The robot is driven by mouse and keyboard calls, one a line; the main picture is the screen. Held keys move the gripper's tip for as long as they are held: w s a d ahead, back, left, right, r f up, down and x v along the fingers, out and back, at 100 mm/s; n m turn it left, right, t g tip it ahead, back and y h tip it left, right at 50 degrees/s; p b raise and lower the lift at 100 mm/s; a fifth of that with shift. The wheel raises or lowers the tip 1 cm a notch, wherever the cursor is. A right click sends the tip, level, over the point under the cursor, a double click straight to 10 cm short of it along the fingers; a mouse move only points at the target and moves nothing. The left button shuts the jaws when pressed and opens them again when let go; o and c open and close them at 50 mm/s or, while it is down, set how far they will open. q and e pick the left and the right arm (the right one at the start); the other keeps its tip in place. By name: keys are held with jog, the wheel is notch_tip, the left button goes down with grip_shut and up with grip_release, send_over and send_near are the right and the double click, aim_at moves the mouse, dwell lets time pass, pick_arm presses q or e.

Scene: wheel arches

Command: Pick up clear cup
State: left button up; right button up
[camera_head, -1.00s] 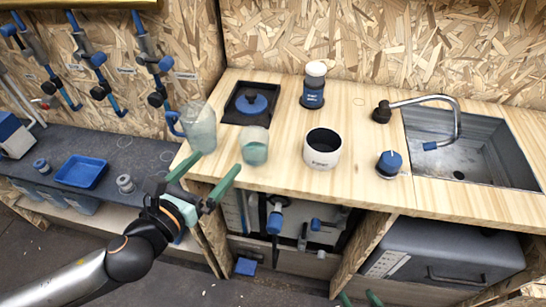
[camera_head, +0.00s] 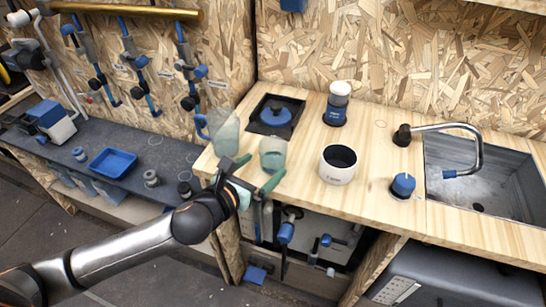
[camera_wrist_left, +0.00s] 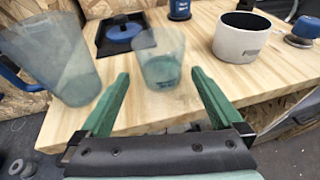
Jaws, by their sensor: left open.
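The clear cup (camera_head: 273,153) stands upright on the wooden counter (camera_head: 300,180) near its front left edge. It is see-through with a greenish tint. In the left wrist view the cup (camera_wrist_left: 162,68) stands ahead, centred between the finger lines. My left gripper (camera_head: 257,172) is open and empty, at the counter's front edge close to the cup. In the left wrist view my left gripper (camera_wrist_left: 160,78) shows both green fingers apart, one toward each side of the cup; I cannot tell whether they reach around it. My right gripper is not in view.
A clear pitcher (camera_head: 223,133) with a blue handle stands just left of the cup. A white pot (camera_head: 338,164) stands to its right. Behind are a black tray with a blue lid (camera_head: 275,113) and a blue-white grinder (camera_head: 337,104). A sink (camera_head: 480,165) is at the right.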

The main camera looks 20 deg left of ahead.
aim_at(266, 163)
pick_arm(q)
jog(key=shift+x, duration=2.6)
jog(key=shift+d+r, duration=0.1)
jog(key=shift+d, duration=0.05)
jog(key=c, duration=1.3)
jog(key=shift+r, duration=0.15)
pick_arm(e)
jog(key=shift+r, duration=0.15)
